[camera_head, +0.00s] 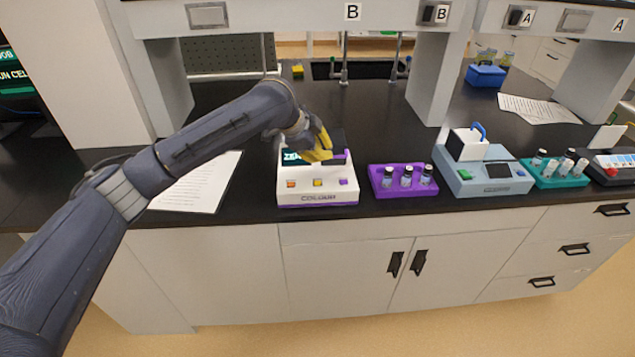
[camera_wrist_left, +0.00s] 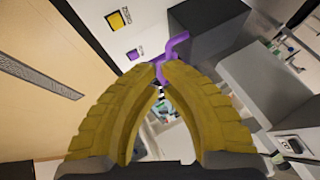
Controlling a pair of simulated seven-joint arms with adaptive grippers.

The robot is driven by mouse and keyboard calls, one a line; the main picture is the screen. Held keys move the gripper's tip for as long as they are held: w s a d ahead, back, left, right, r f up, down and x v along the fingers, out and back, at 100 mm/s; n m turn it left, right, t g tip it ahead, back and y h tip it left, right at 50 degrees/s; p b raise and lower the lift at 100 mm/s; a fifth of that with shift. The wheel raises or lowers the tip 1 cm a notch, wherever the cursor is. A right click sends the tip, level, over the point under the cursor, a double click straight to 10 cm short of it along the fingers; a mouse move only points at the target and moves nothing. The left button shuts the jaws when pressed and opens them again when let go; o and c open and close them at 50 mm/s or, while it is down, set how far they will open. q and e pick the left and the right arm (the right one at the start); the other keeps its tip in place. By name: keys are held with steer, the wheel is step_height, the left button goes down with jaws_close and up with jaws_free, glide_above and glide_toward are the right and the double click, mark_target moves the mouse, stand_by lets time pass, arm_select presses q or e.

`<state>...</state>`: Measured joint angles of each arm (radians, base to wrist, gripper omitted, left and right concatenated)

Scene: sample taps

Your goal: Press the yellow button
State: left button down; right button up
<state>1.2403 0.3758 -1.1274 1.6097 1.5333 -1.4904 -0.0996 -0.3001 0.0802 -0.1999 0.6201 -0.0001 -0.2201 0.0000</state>
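The yellow button (camera_head: 318,183) is the middle of three small buttons on the front of a white analyser (camera_head: 318,198) with purple trim. An orange button (camera_head: 291,184) sits left of it and a purple button (camera_head: 344,182) right. My left gripper (camera_head: 326,153), with yellow fingers, is above and behind the button row, partly hiding the screen. There the yellow button (camera_wrist_left: 114,20) lies up and left, apart from the fingers. My right gripper is in neither view.
A purple vial rack (camera_head: 403,181) stands just right of the analyser. Further right are a blue-grey instrument (camera_head: 487,172) and a teal vial rack (camera_head: 556,172). Papers (camera_head: 196,184) lie to the left. A shelf (camera_head: 350,18) crosses above the black bench.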

arm_select(q)
glide_toward(328, 178)
steer(key=shift+w+d+r+x, duration=0.1)
steer(key=shift+x, duration=0.75)
steer(key=shift+w+d+r+x, duration=0.1)
steer(key=shift+x, duration=0.75)
steer(key=shift+w+d+r+x, duration=0.1)
steer(key=shift+d+x, duration=0.05)
steer(key=shift+x, duration=0.65)
steer(key=shift+f, duration=0.15)
steer(key=shift+f, duration=0.3)
steer(key=shift+f, duration=0.4)
stand_by(0.4)
steer(key=shift+r, duration=0.85)
steer(key=shift+r, duration=0.1)
steer(key=shift+r, duration=2.4)
